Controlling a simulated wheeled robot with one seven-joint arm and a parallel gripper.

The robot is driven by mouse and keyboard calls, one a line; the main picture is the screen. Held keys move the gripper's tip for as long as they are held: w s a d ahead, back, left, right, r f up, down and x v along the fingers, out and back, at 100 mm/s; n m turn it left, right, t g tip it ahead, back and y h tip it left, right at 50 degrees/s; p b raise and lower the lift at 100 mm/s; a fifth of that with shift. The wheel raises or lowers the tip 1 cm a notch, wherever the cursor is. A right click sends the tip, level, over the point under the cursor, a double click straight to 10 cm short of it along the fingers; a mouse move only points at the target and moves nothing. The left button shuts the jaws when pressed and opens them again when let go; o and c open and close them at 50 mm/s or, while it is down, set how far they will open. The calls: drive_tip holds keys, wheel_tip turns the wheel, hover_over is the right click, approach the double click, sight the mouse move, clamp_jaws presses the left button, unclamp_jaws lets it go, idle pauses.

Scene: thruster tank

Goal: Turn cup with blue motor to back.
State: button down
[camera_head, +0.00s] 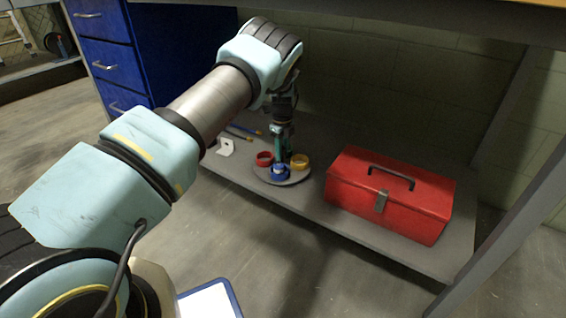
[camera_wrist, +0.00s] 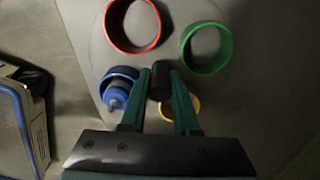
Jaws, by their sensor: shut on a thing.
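A grey round turntable (camera_head: 296,180) carries several coloured cups. The blue cup (camera_head: 279,176) holds a small motor and sits at the front, nearest me. The red cup (camera_head: 264,159) is at left and the yellow cup (camera_head: 300,161) at right. The green cup (camera_wrist: 206,48) shows in the wrist view, but my gripper hides it in the head view. My gripper (camera_wrist: 160,80) points down, shut on a dark central knob (camera_wrist: 158,88).
A red toolbox (camera_head: 390,195) stands on the low grey shelf (camera_head: 235,178), right of the turntable. A white bracket (camera_head: 225,147) and thin rods (camera_head: 243,131) lie at left. Blue drawers (camera_head: 105,50) stand back left. The tabletop (camera_head: 470,18) overhangs the shelf.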

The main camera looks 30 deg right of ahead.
drive_tip(key=shift+r+m, duration=0.1)
drive_tip(key=shift+m, duration=0.4)
drive_tip(key=shift+d+m+p, duration=0.1)
drive_tip(key=shift+m+p, duration=0.4)
drive_tip(key=shift+m, duration=1)
drive_tip(key=shift+m, duration=1.7)
drive_tip(key=m, duration=0.3)
drive_tip(key=shift+m+p, duration=0.3)
drive_tip(key=shift+p, duration=0.05)
